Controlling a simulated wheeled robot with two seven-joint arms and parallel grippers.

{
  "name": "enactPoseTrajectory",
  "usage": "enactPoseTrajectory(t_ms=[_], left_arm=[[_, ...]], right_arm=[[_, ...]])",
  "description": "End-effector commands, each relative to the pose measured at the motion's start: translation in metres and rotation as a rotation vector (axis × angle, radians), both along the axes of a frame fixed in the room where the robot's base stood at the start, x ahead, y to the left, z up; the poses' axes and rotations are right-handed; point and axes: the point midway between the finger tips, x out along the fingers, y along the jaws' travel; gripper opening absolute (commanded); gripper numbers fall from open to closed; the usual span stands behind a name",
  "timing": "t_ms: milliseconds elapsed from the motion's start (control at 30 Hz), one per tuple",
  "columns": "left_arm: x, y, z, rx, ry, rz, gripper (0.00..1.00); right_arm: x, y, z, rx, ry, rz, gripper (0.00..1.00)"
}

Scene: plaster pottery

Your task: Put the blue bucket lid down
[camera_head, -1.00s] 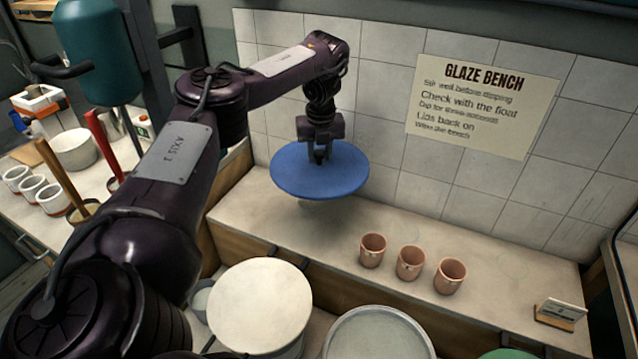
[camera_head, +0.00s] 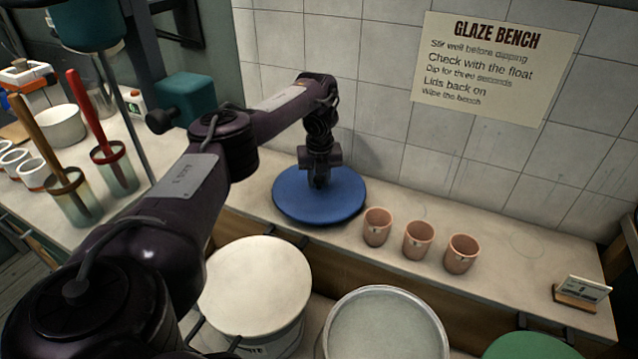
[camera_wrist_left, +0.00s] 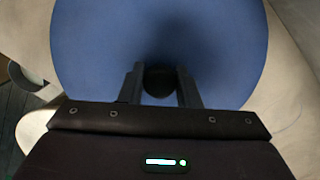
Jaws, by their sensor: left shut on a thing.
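The blue bucket lid (camera_head: 290,203) is a round flat disc at the left part of the bench shelf, below the tiled wall. It looks level and at or very close to the shelf surface; I cannot tell whether it touches. My left gripper (camera_head: 319,182) is above its middle, shut on its dark knob. In the left wrist view the lid (camera_wrist_left: 95,50) fills most of the picture, and the two fingers of the gripper (camera_wrist_left: 160,85) stand on either side of the round dark knob. My right gripper is not in view.
Several clay cups stand just right of the lid, the nearest cup (camera_head: 377,228) close to its edge. A white-lidded bucket (camera_head: 255,280) and an open bucket (camera_head: 386,325) stand in front, below the shelf. A small card stand (camera_head: 580,293) is at the right end. The shelf between cups and card is clear.

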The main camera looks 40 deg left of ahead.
Motion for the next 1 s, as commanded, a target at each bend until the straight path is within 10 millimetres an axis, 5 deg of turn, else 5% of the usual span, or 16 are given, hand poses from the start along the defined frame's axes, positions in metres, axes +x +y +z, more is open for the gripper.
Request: enactPoseTrajectory(t_ms=[133, 500, 533, 700, 1000], left_arm=[[0.0, -0.001, -0.021, 0.0, 0.002, 0.0, 0.03], [0.0, 0.0, -0.027, 0.0, 0.0, -0.001, 0.03], [0.0, 0.0, -0.027, 0.0, 0.0, -0.001, 0.31], [0.0, 0.0, -0.026, 0.0, 0.0, -0.001, 0.52], [0.0, 0.0, -0.023, 0.001, -0.001, -0.001, 0.52]], right_arm=[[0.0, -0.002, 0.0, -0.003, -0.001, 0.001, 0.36], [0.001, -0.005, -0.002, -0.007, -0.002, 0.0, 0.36], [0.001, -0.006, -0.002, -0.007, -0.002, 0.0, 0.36], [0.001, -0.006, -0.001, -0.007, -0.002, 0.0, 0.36], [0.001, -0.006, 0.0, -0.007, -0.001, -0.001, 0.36]])
